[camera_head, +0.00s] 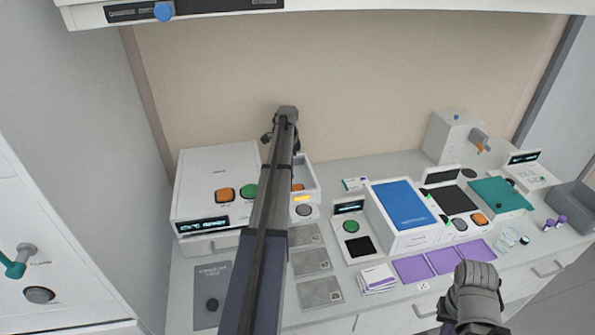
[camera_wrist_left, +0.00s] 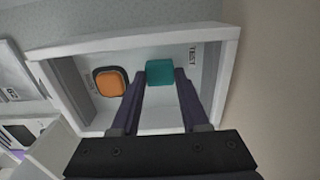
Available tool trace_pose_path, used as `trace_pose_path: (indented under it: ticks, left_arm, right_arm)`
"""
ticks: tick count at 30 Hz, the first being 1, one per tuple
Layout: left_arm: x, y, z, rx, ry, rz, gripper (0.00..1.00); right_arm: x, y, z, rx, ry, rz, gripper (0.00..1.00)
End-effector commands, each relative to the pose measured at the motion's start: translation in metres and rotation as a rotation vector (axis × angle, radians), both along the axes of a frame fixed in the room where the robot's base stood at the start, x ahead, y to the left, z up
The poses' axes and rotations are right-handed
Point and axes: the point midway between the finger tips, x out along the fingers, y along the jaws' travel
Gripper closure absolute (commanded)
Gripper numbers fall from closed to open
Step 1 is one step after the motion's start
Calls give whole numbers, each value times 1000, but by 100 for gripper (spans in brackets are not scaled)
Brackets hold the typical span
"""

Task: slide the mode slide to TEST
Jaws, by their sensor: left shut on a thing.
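The teal mode slide knob (camera_wrist_left: 160,72) sits inside a shallow white open-front housing (camera_wrist_left: 130,45), beside the TEST label (camera_wrist_left: 192,57) on its right. My left gripper (camera_wrist_left: 161,80) has its two dark fingers on either side of the knob and is shut on it. In the head view the left arm crosses the middle and hides the left gripper and the knob; only part of the housing (camera_head: 308,178) shows. My right gripper (camera_head: 474,300) hangs empty-looking at the lower right, its fingers not clear.
An orange button (camera_wrist_left: 110,82) sits left of the knob in the housing. A white machine (camera_head: 215,170) with orange and green buttons stands left of my arm. Blue and teal topped devices (camera_head: 405,203) and purple mats (camera_head: 445,258) fill the counter's right.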

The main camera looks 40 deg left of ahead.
Motion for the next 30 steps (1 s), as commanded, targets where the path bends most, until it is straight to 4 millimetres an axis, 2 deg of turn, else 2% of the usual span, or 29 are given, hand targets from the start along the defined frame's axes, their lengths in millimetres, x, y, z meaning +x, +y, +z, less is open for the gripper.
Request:
trace_pose_path:
  ticks: [12, 20, 21, 25, 30]
  left_arm:
    - [-13, 10, 0, 1, 1, 2, 89]
    - [-14, 12, 0, 1, 2, 1, 89]
    - [-15, 12, 0, 1, 2, 1, 53]
    - [-14, 11, 0, 1, 1, 1, 38]
    - [-14, 11, 0, 1, 1, 1, 38]
  right_arm:
    - [0, 0, 0, 0, 0, 0, 100]
    - [0, 0, 0, 0, 0, 0, 100]
    - [0, 0, 0, 0, 0, 0, 100]
    - [0, 0, 0, 0, 0, 0, 100]
    - [0, 0, 0, 0, 0, 0, 100]
